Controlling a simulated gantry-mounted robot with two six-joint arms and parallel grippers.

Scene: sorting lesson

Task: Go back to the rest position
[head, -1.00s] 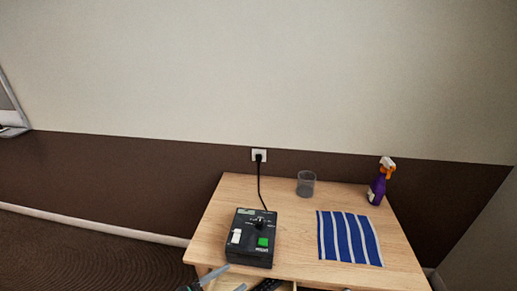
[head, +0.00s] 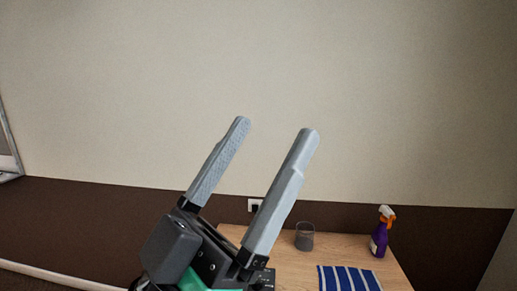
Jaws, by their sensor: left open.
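My left gripper (head: 275,128) is raised large in front of the head camera. Its two grey fingers point up and are spread apart, with nothing between them. It hides the left part of the wooden table (head: 340,257) and most of the black box that stands there. My right gripper is not in view.
On the table stand a grey see-through cup (head: 305,237) and a purple spray bottle (head: 379,243) with an orange and white head. A blue and white striped cloth (head: 348,279) lies at the front.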

